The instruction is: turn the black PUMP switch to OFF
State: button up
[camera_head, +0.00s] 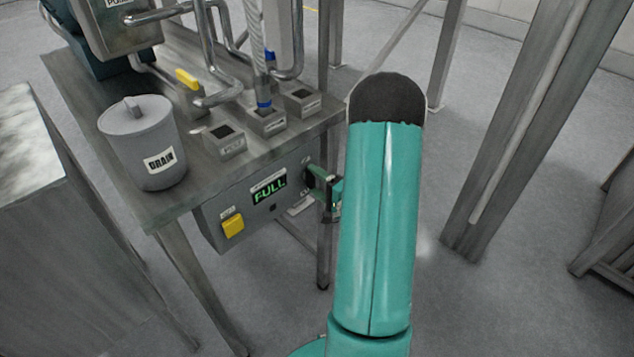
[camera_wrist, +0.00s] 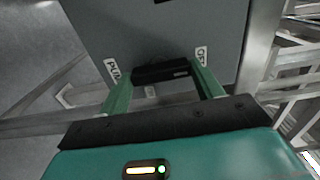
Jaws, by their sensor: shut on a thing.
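The black PUMP switch (camera_wrist: 160,72) sits on a grey panel in the wrist view, with a label reading roughly "PUMP" at its left and an "OFF" label (camera_wrist: 201,54) at its upper right. My gripper (camera_wrist: 164,84) is shut on the switch, with one green finger at each end of it. In the head view the gripper (camera_head: 318,180) reaches the right end of the grey control box (camera_head: 205,222). The switch is mostly hidden there by the fingers. The switch's exact pointing direction is hard to tell.
The control box hangs under the steel table's front edge and carries a lit "FULL" display (camera_head: 269,189) and a yellow button (camera_head: 232,224). A grey DRAIN pot (camera_head: 140,140) stands on the table. A steel post (camera_head: 515,125) rises at the right, with open floor between.

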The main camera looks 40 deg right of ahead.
jog(key=shift+d, duration=0.1)
jog(key=o, duration=1)
jog(key=s, duration=1.4)
jog(key=shift+d, duration=0.1)
jog(key=shift+w, duration=0.1)
